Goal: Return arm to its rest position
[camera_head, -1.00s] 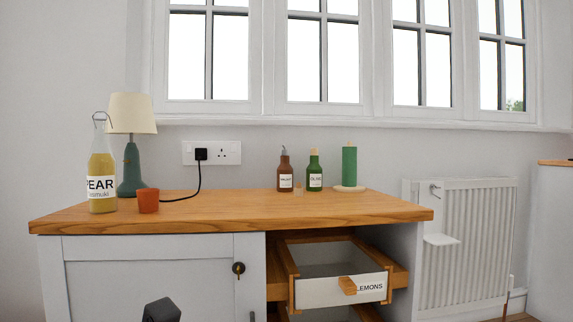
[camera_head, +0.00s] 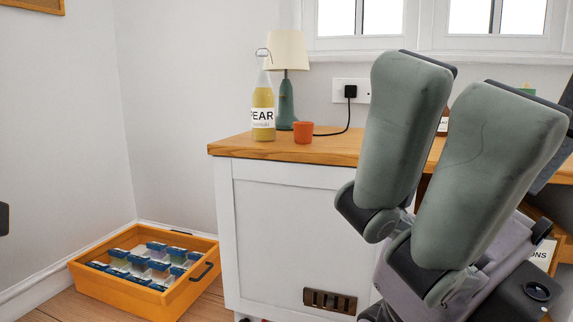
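My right gripper (camera_head: 467,85) is large and close to the camera at the right, its two grey-green fingers pointing up. The fingers stand apart, with the counter and a brown bottle showing through the gap, and nothing is held between them. The gripper is in front of the cabinet and hides much of its right side. A small dark shape at the left edge is cut off, and I cannot tell what it is. My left gripper cannot be made out.
The wooden counter (camera_head: 235,148) bears a pear bottle (camera_head: 263,112), an orange cup (camera_head: 303,132) and a lamp (camera_head: 287,50). An orange crate (camera_head: 120,300) with several small boxes sits on the floor at the left. The drawer at the right is mostly hidden.

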